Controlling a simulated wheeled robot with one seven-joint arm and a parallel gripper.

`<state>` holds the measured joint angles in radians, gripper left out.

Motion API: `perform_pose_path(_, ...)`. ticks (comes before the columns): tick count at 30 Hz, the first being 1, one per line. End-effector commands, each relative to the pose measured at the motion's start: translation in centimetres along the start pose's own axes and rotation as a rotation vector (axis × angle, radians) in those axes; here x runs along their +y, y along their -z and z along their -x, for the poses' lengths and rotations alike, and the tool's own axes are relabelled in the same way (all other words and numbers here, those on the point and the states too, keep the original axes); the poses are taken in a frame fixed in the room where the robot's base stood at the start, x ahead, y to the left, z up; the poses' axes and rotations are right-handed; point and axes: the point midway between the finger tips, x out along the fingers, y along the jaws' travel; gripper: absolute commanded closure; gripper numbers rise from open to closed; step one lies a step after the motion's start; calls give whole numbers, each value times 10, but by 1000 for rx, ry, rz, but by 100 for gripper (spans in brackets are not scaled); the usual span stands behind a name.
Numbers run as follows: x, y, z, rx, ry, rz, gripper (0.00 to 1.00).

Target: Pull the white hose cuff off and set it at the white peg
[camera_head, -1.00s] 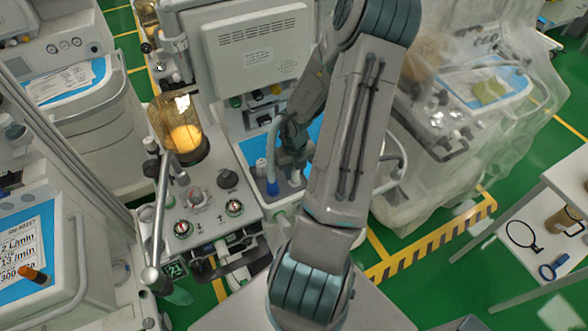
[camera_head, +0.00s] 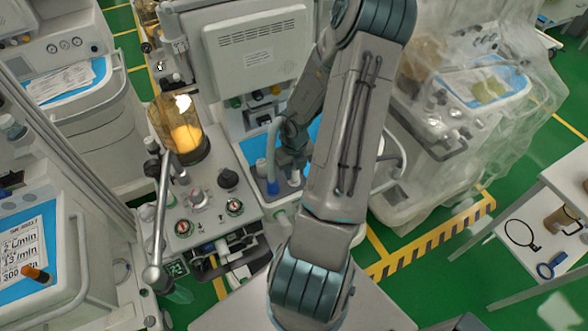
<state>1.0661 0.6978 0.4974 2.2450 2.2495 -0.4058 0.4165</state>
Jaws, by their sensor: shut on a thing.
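My gripper (camera_head: 291,163) is low over the tray of the anaesthesia machine, partly hidden behind my own arm. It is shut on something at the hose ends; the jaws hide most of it. A small white piece (camera_head: 294,179) shows just below the jaws and looks like the white hose cuff. I cannot tell whether it is still seated. To the left, a grey-blue hose (camera_head: 272,145) comes down to a blue end (camera_head: 273,187). A short white upright piece (camera_head: 261,166) stands beside it; I cannot tell if it is the white peg.
The amber canister (camera_head: 181,132) and the knobs and gauges of the panel (camera_head: 205,212) are left of my gripper. A grey monitor housing (camera_head: 256,45) stands behind. A plastic-draped cart (camera_head: 470,110) is to the right, and a side table (camera_head: 545,235) stands at the far right.

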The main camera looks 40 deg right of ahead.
Motion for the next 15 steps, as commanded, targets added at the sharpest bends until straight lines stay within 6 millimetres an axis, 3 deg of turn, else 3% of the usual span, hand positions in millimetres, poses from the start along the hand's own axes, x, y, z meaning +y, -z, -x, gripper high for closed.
perform_pose_path(15, 0, 0, -12, 0, 0, 1, 100)
